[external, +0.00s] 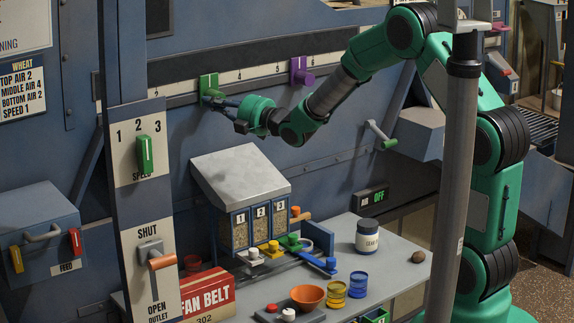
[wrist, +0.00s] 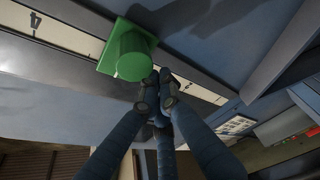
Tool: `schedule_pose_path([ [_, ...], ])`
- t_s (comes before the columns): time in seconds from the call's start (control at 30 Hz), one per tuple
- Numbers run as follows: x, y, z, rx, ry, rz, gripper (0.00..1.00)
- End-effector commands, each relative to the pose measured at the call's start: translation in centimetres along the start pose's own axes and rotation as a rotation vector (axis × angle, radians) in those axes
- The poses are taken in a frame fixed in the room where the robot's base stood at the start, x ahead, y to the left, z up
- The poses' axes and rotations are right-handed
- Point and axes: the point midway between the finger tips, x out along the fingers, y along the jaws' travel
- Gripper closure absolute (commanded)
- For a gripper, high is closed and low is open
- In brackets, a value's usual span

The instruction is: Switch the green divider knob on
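The green divider knob (external: 208,85) is a green plate with a round green stub on a white numbered rail on the blue machine wall. It also shows in the wrist view (wrist: 133,57), large and just past my fingertips. My gripper (external: 214,99) is at the knob's lower side in the external view. In the wrist view my fingertips (wrist: 157,92) are close together, beside the round stub and not around it. Nothing shows between them. Whether a finger touches the stub I cannot tell.
A purple knob (external: 301,70) sits on the same rail to the right. A green speed lever (external: 146,155) is on the post at left. A grey hopper (external: 240,174) stands below my gripper. The bench (external: 395,255) holds a jar, bowl and tins.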

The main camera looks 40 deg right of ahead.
Motion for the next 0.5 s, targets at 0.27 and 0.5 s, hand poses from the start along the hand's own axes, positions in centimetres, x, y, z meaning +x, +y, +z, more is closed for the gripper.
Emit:
schedule_pose_path([
  [0.27, -1.7, 1.1, 5.0, 0.0, -0.003, 0.001, 1.0],
  [0.5, -2.1, 1.6, 6.0, 0.001, -0.001, 0.002, 1.0],
])
